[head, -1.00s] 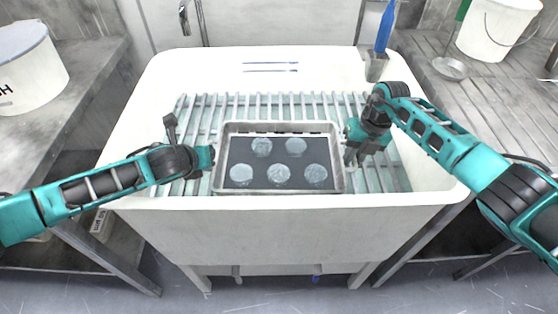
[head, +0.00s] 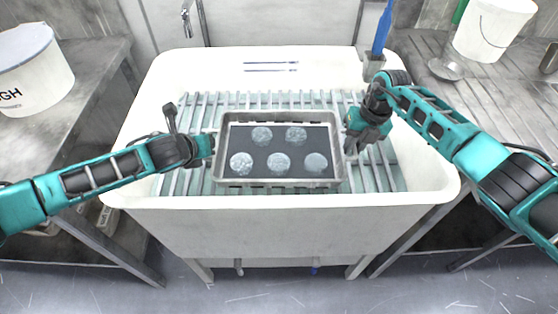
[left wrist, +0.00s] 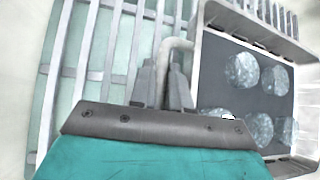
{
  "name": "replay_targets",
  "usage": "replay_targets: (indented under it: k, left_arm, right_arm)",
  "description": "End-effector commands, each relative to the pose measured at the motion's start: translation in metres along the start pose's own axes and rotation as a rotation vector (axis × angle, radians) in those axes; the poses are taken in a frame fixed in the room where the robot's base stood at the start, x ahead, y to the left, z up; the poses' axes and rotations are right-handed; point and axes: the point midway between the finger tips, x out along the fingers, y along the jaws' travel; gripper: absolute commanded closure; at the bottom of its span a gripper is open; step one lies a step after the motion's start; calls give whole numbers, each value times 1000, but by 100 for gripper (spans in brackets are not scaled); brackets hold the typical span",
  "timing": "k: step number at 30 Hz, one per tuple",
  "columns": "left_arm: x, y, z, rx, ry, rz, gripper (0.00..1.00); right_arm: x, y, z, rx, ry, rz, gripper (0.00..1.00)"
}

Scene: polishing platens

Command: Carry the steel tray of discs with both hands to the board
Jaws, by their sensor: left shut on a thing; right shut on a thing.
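The steel tray (head: 278,184) is over the slatted rack in the white sink. It has a dark lining with several pale round discs (head: 279,163) lying flat in two rows. My left gripper (head: 210,146) is shut on the tray's left handle. The left wrist view shows its fingers (left wrist: 165,80) closed around the pale bent handle (left wrist: 178,45), next to the tray wall (left wrist: 197,55). My right gripper (head: 349,142) is shut at the tray's right side; its fingers partly hide the grip there. The tray looks about level. I cannot make out a separate board.
The white sink (head: 280,225) has a broad rim around the metal slats (head: 180,185). A white bucket (head: 35,75) stands on the left counter. On the right ribbed steel counter (head: 490,105) are a white pail (head: 492,30) and a ladle (head: 446,69). A blue-handled tool (head: 383,28) stands at the back rim.

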Motion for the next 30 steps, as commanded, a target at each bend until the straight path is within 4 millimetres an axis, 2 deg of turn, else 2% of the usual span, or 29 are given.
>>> replay_targets:
  k: [17, 30]
  left_arm:
    - [-4, -1, 5, 0, -6, -1, 100]
    - [-31, -6, 16, 0, -6, -1, 100]
  right_arm:
    - [-6, 1, 0, 0, -5, 2, 100]
    - [-32, 5, -11, -1, -6, 0, 100]
